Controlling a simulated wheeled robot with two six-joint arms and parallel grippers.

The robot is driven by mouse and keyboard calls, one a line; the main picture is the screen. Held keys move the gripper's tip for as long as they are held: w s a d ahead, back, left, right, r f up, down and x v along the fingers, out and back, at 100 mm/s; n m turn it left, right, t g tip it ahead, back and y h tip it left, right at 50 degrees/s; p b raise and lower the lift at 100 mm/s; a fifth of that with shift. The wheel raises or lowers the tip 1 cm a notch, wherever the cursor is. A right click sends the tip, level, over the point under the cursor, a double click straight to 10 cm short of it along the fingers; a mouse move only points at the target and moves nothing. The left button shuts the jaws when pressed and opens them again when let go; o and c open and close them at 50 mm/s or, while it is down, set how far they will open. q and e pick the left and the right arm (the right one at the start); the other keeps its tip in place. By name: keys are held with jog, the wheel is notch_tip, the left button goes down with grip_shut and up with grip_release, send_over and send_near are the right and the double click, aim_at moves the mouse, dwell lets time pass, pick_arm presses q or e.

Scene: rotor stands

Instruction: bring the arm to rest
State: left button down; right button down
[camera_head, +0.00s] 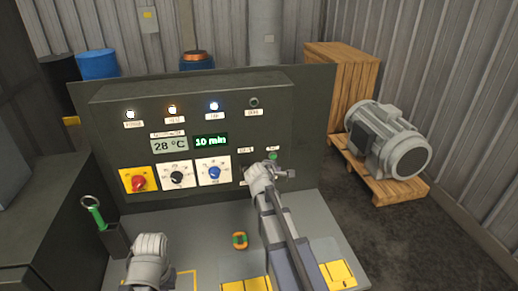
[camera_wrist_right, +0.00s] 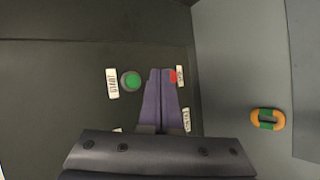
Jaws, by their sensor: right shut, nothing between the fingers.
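My right arm reaches up to the dark control panel (camera_head: 300,120) in the head view. Its gripper (camera_head: 289,173) is at the panel's lower right, just below a green button (camera_head: 273,156). In the right wrist view the two purple fingers (camera_wrist_right: 161,74) are together with nothing between them. The green button (camera_wrist_right: 131,80) shows to the left of the tips, and a red button (camera_wrist_right: 173,76) is partly hidden right beside them. I cannot tell whether the tips touch the panel. A pale part of my left arm (camera_head: 150,250) shows at the lower left; its fingers are not visible.
The bench (camera_head: 205,230) below the panel holds an orange and green ring-shaped piece (camera_head: 239,240) and yellow marked areas. A green-handled tool (camera_head: 95,212) stands in a holder at the left. A motor (camera_head: 388,140) sits on a pallet at the right.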

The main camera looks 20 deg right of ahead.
jog(key=s+a+f+m+g+y+b, duration=0.2)
jog(key=s+a+f+b, duration=0.3)
jog(key=a+f, duration=0.5)
jog(key=s+a+f+m+g+y+b, duration=0.2)
jog(key=s+a+f+b, duration=0.4)
jog(key=a, duration=0.6)
jog(key=s+a+f+m+g+y+b, duration=0.1)
jog(key=s+a+f+g+b, duration=0.1)
jog(key=s+a+f, duration=0.2)
jog(key=s+a+f+m+g+y+b, duration=0.1)
jog(key=s+a+f+y+b, duration=0.1)
jog(key=s+a+f, duration=0.3)
jog(key=s+a, duration=0.4)
jog(key=s, duration=0.1)
jog(key=shift+s+a+g, duration=0.35)
jog(key=shift+g, duration=0.05)
